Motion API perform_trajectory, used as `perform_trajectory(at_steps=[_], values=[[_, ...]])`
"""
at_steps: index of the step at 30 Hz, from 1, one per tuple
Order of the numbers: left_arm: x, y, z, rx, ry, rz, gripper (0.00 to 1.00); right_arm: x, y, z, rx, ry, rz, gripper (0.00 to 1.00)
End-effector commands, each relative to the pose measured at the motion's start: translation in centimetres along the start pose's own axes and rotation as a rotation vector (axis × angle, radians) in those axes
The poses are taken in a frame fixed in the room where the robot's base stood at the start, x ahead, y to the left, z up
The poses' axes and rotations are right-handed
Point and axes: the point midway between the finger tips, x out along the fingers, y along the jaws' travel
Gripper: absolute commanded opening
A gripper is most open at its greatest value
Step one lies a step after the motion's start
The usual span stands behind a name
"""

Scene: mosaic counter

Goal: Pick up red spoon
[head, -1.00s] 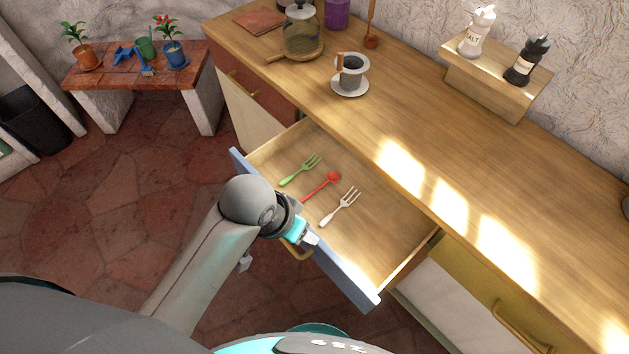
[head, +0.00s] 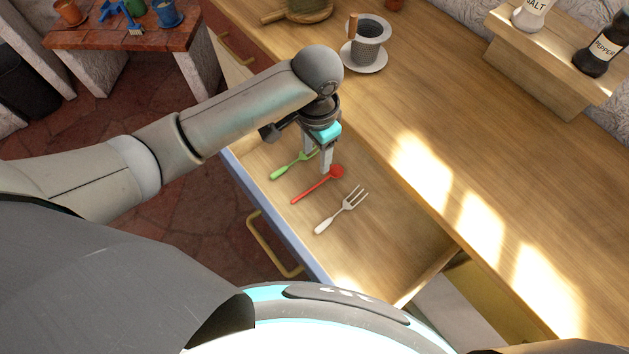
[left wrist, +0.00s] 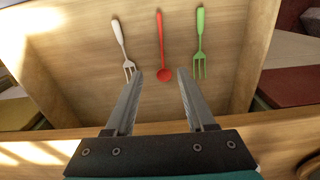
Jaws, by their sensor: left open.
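The red spoon (head: 318,186) lies in the open drawer (head: 385,245), between a green fork (head: 288,167) and a white fork (head: 342,209). My left gripper (head: 318,160) is over the drawer, fingers pointing down, open and empty, near the spoon's bowl end. In the left wrist view, the red spoon (left wrist: 161,45) shows between and beyond the two fingertips (left wrist: 160,75), its bowl toward me. The white fork (left wrist: 122,45) is on the left there and the green fork (left wrist: 199,45) on the right. My right gripper is not in view.
The wooden counter (head: 420,130) runs along the drawer's far side. A cup on a saucer (head: 362,62) stands on it. The salt (head: 532,12) and pepper (head: 603,52) shakers stand on a raised wooden shelf. The drawer's right part is empty.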

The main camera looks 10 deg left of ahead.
Motion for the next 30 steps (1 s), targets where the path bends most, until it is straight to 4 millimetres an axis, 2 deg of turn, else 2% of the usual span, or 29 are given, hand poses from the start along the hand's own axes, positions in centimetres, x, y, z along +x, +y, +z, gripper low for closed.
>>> perform_trajectory(at_steps=[1, 4, 10, 13, 20, 30], values=[[1.2, 0.1, 0.1, 0.0, -0.005, 0.001, 0.55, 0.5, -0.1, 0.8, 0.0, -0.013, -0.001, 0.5], [3.5, 0.1, 0.1, 0.0, -0.004, 0.003, 0.55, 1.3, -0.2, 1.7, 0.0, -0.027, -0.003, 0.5], [7.4, 0.1, 0.1, 0.0, -0.003, 0.002, 0.55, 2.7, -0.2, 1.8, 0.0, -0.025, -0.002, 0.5], [8.4, 0.1, 0.1, 0.001, -0.001, 0.002, 0.55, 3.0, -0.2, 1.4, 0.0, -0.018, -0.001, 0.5], [9.5, 0.0, 0.1, 0.001, 0.0, 0.001, 0.55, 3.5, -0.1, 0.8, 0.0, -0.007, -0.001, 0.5], [14.1, -0.5, 0.3, 0.001, -0.001, 0.0, 0.55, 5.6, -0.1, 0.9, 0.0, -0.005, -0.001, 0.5]])
